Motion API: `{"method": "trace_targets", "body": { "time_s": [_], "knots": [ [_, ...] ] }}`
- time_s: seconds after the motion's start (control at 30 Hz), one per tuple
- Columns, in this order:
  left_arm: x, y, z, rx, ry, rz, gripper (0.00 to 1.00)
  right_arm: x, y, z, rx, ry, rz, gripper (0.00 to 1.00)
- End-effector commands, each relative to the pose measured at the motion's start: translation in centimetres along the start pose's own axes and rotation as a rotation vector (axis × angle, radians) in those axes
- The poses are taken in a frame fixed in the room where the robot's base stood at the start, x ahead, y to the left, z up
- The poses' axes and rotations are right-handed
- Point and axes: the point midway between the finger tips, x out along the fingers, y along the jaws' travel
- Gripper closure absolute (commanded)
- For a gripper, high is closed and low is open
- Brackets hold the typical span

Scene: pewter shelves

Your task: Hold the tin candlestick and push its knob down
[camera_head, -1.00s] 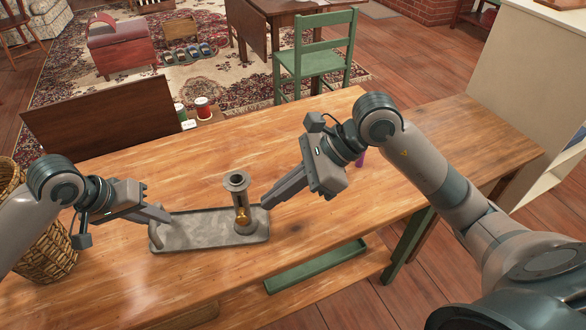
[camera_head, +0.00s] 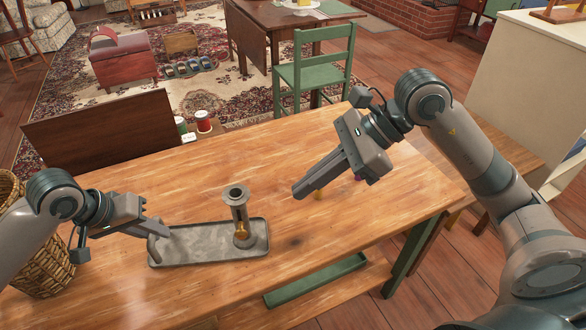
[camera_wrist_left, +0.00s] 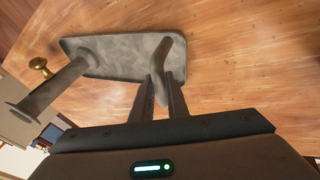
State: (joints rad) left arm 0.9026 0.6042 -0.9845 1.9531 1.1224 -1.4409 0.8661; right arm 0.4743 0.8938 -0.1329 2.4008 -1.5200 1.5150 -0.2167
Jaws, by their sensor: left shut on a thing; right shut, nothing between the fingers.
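The tin candlestick has a long grey tray base (camera_head: 197,248) with rounded corners. An upright tube (camera_head: 238,208) with a flared rim stands at its right end. A brass knob (camera_head: 241,229) sits low on the tube's side; it also shows in the left wrist view (camera_wrist_left: 39,64). A curved grey handle (camera_wrist_left: 176,58) rises at the tray's other end. My left gripper (camera_head: 154,229) is shut on this handle, its fingers on either side of it. My right gripper (camera_head: 301,192) is shut and empty, above the table and right of the tube, apart from it.
The candlestick rests on a wooden table (camera_head: 120,283). A wicker basket (camera_head: 45,265) stands at the left. A small yellowish thing (camera_head: 319,194) and a purple one show partly behind my right gripper. A green chair (camera_head: 315,70) stands beyond the table.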

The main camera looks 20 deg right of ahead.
Motion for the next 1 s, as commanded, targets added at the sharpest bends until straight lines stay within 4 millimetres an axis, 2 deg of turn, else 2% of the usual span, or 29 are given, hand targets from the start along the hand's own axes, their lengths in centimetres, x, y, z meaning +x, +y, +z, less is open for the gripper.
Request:
{"method": "trace_targets", "body": {
  "time_s": [0.03, 0.1, 0.57, 0.77, 1.0],
  "knots": [
    [0.0, 0.0, 0.0, 0.000, 0.001, 0.000, 0.82, 0.0, 0.0, 0.0, 0.000, 0.000, 0.000, 1.00],
    [0.0, 0.0, 0.0, 0.000, 0.001, 0.000, 0.65, 0.0, 0.0, 0.0, 0.000, 0.000, 0.000, 1.00],
    [-0.6, 0.0, -0.1, 0.000, 0.002, 0.000, 0.65, 0.0, 0.0, 0.0, 0.000, 0.000, 0.000, 1.00],
    [-2.7, 0.0, -0.1, 0.001, 0.003, -0.001, 0.65, 0.0, 0.0, 0.0, 0.000, 0.000, 0.000, 1.00],
    [-6.8, -0.1, -0.1, 0.001, 0.005, -0.001, 0.65, 0.0, 0.0, 0.0, 0.000, 0.000, 0.000, 1.00]
  ]
}}
